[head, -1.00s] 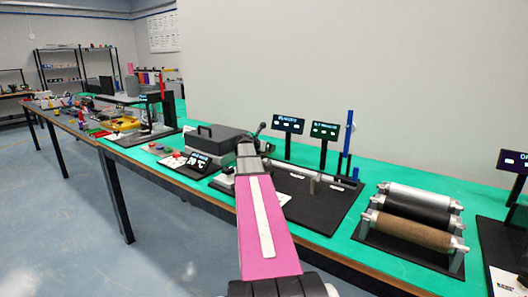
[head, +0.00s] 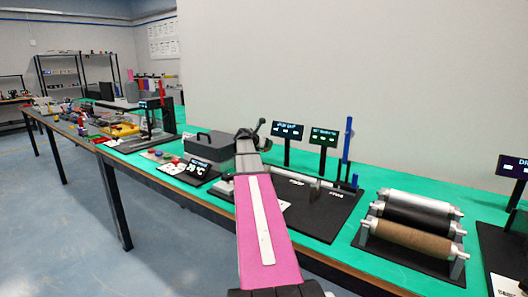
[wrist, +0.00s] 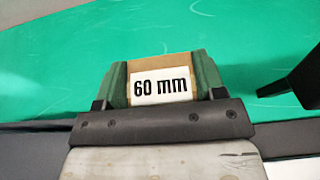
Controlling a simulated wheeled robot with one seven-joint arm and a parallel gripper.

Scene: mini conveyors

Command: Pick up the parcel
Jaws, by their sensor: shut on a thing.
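The parcel (wrist: 161,63) is a small brown cardboard box with a white label reading "60 mm". In the wrist view it sits between the two green fingers of my gripper (wrist: 162,74), which is shut on it. Green tabletop shows beyond the parcel; I cannot tell how high it is above the surface. In the head view my pink arm reaches over the table, and the parcel cannot be made out there.
To the right are a black base with a blue post (head: 347,140) and a roller stand (head: 415,207). A dark object (wrist: 304,78) shows at the wrist view's right.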

